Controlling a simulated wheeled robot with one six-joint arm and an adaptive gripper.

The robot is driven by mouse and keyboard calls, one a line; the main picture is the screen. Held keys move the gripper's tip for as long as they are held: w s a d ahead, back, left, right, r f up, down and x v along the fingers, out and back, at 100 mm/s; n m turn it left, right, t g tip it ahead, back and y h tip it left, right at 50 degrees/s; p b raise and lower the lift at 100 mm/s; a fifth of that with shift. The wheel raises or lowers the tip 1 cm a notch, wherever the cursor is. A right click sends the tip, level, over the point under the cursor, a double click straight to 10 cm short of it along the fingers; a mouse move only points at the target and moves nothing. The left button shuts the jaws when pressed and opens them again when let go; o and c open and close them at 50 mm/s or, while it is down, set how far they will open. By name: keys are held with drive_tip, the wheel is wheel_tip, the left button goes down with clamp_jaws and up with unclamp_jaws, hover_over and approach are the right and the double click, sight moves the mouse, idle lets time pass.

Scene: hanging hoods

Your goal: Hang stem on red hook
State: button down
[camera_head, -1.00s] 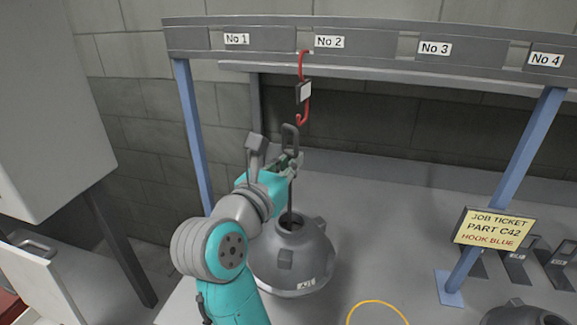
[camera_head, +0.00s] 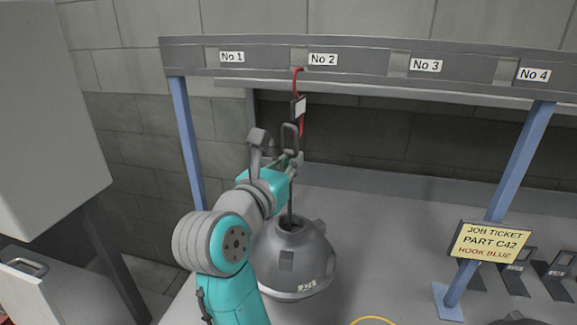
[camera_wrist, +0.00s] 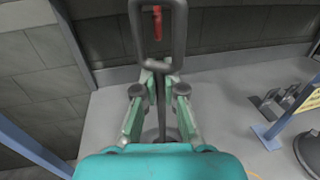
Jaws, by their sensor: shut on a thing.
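The red hook (camera_head: 297,78) hangs from the overhead beam by the No 2 label and carries a small tag. The stem is a thin dark rod with an oblong loop (camera_head: 290,127) on top; its lower end runs into the neck of a grey round hood (camera_head: 318,255). My gripper (camera_head: 287,168) is shut on the stem just below the loop. The loop overlaps the hook's lower end in the head view. In the wrist view the red hook (camera_wrist: 157,22) shows through the loop (camera_wrist: 178,42). I cannot tell whether they touch.
The beam (camera_head: 400,65) stands on blue posts (camera_head: 187,140). A yellow ticket (camera_head: 489,242) reads "PART C42, HOOK BLUE". Dark brackets (camera_head: 516,275) stand at the right. A grey cabinet (camera_head: 50,100) is at the left. The bench behind the hood is clear.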

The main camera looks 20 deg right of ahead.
drive_tip(key=shift+w+d+r, duration=0.1)
drive_tip(key=shift+w+d, duration=0.15)
idle(0.4)
drive_tip(key=shift+x, duration=1.2)
drive_tip(key=shift+f, duration=1.35)
idle(0.4)
